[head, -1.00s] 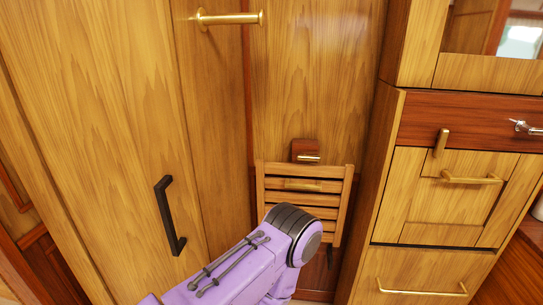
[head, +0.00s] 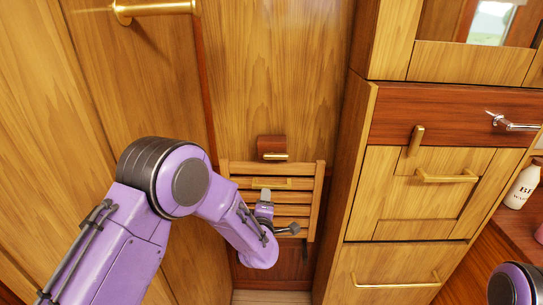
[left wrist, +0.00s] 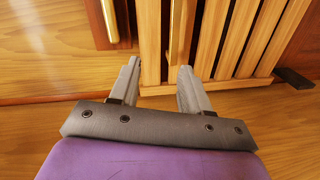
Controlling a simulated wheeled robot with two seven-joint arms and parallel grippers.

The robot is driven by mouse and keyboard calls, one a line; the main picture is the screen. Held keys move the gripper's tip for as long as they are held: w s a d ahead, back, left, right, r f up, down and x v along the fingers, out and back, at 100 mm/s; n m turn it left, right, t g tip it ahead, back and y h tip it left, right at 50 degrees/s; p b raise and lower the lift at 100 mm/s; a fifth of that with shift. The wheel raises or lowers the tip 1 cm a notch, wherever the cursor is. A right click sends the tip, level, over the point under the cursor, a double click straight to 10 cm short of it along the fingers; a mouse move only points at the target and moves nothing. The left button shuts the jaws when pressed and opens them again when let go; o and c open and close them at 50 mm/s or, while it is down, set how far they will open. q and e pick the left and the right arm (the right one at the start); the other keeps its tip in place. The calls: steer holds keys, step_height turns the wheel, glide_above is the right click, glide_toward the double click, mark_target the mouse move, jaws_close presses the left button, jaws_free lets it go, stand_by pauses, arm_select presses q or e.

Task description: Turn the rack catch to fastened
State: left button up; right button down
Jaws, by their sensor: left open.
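The rack catch, a red-brown block (head: 272,142) with a horizontal brass bar (head: 274,156), is on the wall panel just above the slatted wooden rack (head: 321,190). In the left wrist view the block (left wrist: 94,22) and bar (left wrist: 110,20) are at the top, left of the rack slats (left wrist: 238,38). My left gripper (head: 277,214) is in front of the rack, below the catch and apart from it. My right gripper is out of view.
A brass handle (head: 271,183) is on the rack. A large brass handle (head: 155,9) is above left. A cabinet with brass handles (head: 447,177) and an upright brass piece (head: 415,140) stands to the right. A white bottle (head: 522,186) is at far right.

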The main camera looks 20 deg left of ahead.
arm_select(q)
steer(key=n+t, duration=0.1)
steer(key=n, duration=0.1)
glide_toward(272, 158)
steer(key=shift+t, duration=0.3)
steer(key=p+x, duration=0.1)
steer(key=x, duration=0.2)
steer(key=p+x, duration=0.1)
steer(key=x, duration=0.1)
steer(key=p+x, duration=0.1)
steer(key=x, duration=0.2)
steer(key=shift+w+a+f, duration=0.15)
steer(key=shift+w+f, duration=0.1)
steer(key=shift+f, duration=0.05)
jaws_close()
